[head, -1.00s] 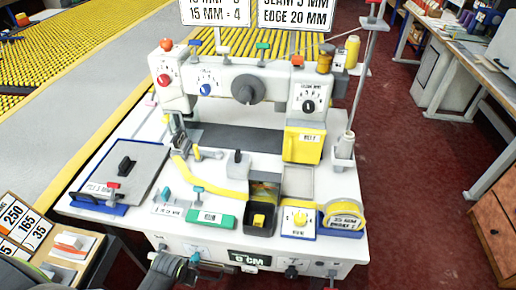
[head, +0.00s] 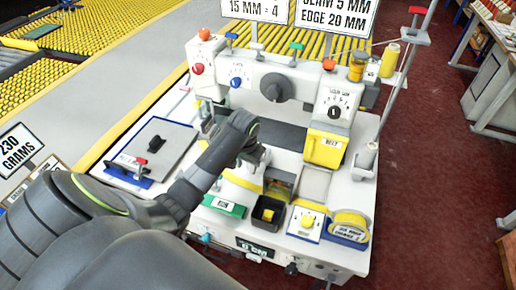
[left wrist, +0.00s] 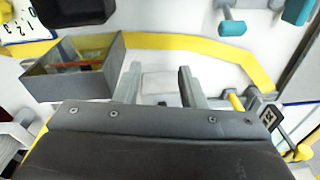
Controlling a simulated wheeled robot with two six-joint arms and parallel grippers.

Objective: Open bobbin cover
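The white sewing machine (head: 305,92) stands on a white bench. My left gripper (head: 256,160) is over the middle of the bench, in front of the machine's dark bed, and its arm hides part of the bench there. In the left wrist view my left gripper (left wrist: 160,84) has its two fingers apart with nothing held between them. A pale square plate (left wrist: 158,90) shows below and between the fingers; it may be the bobbin cover, and I cannot tell if the fingers touch it. My right gripper is not in view.
A grey open box (left wrist: 75,72) is beside the fingers, and a yellow strip (left wrist: 205,45) curves past them. A black tray (head: 268,212), a green block (head: 222,206) and a yellow tape roll (head: 348,225) line the bench front. A grey panel (head: 155,150) lies left.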

